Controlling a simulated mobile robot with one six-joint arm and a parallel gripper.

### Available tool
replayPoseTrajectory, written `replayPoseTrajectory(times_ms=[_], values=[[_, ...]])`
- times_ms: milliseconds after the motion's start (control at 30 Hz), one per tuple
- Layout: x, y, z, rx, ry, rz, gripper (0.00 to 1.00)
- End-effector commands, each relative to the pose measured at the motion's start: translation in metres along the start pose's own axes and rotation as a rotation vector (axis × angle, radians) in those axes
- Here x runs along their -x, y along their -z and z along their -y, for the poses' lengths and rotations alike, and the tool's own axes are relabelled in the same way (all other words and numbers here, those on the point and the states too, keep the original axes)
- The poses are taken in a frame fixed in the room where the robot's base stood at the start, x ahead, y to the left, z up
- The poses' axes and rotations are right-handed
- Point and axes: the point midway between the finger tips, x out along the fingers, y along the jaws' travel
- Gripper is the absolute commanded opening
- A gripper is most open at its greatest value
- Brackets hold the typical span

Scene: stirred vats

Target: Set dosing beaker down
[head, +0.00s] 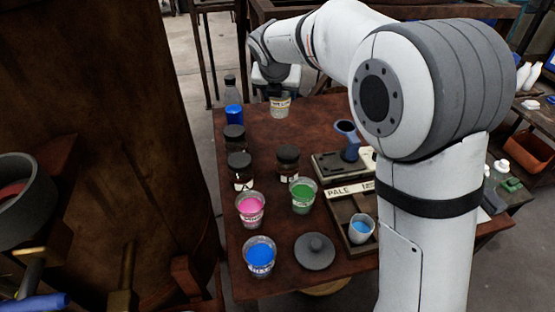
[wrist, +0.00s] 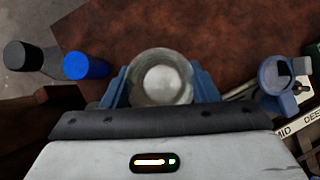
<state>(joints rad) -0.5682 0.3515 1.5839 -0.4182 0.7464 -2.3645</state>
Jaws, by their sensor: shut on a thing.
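The dosing beaker (head: 280,108) is a small clear cup with a printed label, near the back edge of the brown table (head: 265,135). My gripper (head: 277,93) is above it and shut on it. In the wrist view the beaker (wrist: 162,88) is seen from above between the blue fingers of my gripper (wrist: 163,76), with a pale round base showing inside. It looks upright. I cannot tell whether its bottom touches the table.
Pink (head: 250,209), green (head: 303,195) and blue (head: 259,256) beakers stand at the front. A tray marked PALE (head: 347,190) is to the right. The back middle is bare.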

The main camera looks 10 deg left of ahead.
Motion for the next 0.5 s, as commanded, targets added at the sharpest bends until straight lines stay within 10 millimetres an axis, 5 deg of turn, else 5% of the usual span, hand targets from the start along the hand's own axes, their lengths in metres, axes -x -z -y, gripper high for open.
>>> replayPoseTrajectory(times_ms=[500], values=[[-0.051,0.039,-0.010,0.016,-0.009,-0.002,0.30]])
